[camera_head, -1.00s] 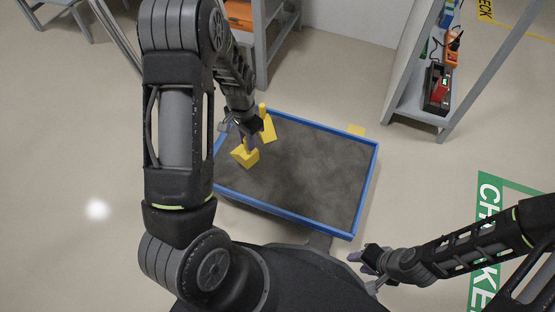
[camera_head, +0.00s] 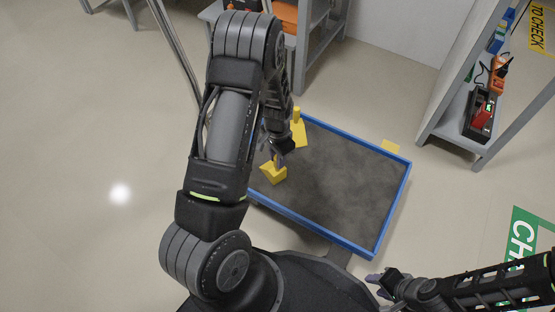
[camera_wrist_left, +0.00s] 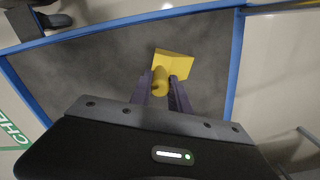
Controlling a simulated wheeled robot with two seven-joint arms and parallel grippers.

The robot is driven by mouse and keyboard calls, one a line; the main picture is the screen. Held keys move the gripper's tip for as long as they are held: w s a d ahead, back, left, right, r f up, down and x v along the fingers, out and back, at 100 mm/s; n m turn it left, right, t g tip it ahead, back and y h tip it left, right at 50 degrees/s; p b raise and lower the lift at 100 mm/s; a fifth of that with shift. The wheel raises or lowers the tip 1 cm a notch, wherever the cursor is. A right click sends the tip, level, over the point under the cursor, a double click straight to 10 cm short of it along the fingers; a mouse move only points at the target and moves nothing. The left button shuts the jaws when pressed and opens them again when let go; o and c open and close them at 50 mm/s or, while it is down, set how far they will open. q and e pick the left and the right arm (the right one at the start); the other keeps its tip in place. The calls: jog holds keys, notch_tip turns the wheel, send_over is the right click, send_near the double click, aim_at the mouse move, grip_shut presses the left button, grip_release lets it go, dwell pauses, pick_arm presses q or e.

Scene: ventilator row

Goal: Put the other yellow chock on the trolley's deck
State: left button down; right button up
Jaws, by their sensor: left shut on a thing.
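The trolley's deck (camera_head: 345,185) is a dark grey surface with a blue rim. A yellow chock (camera_head: 274,174) is at the deck's left part, and my left gripper (camera_head: 278,158) is shut on it. In the left wrist view the fingers (camera_wrist_left: 165,88) are on either side of the chock's round handle, and its wedge (camera_wrist_left: 176,64) shows beyond them over the deck. I cannot tell whether its underside touches the deck. A second yellow chock (camera_head: 298,132), handle up, is near the far left corner, partly behind my left arm. My right gripper (camera_head: 376,284) is low, in front of the trolley; its opening is unclear.
A small yellow patch (camera_head: 391,146) lies just beyond the trolley's far rim. A grey shelf (camera_head: 455,130) with a red device (camera_head: 481,112) stands at the right. Another rack (camera_head: 310,40) is behind the trolley.

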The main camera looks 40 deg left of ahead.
pick_arm(q)
jog(key=shift+f, duration=0.15)
jog(key=c, duration=1.2)
grip_release()
jog(key=shift+c, duration=0.2)
jog(key=shift+r+p, duration=0.3)
jog(key=shift+r, duration=0.35)
notch_tip(320, 180, up, 11)
jog(key=p, duration=0.4)
